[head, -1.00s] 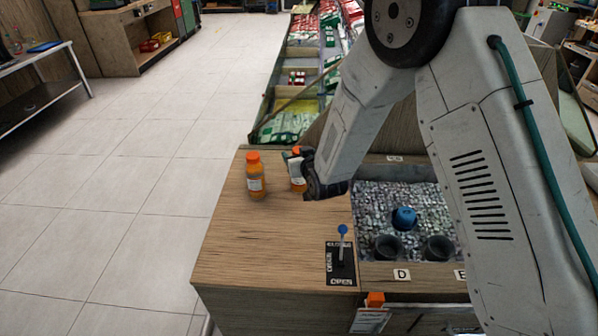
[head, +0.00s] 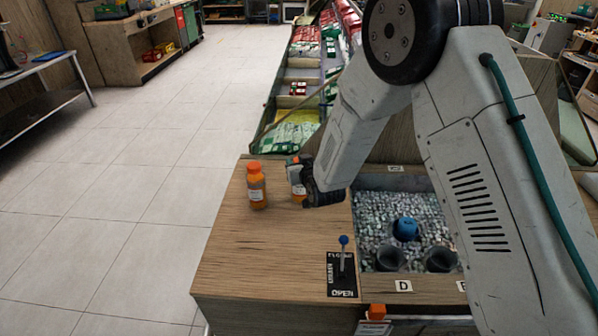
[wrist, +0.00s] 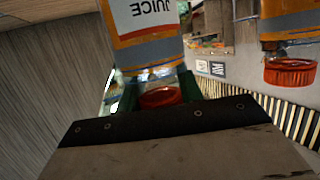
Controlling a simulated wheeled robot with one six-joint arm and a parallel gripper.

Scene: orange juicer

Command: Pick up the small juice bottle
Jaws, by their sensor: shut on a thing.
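Two orange juice bottles are near the back left of the wooden counter. I cannot tell whether the held bottle touches the counter.
The wooden counter (head: 250,260) has a blue-knobbed lever (head: 343,262) at its front right. Right of it is a recessed bin (head: 375,222) with grey granules, two dark cups and a blue piece. The counter's front left is clear.

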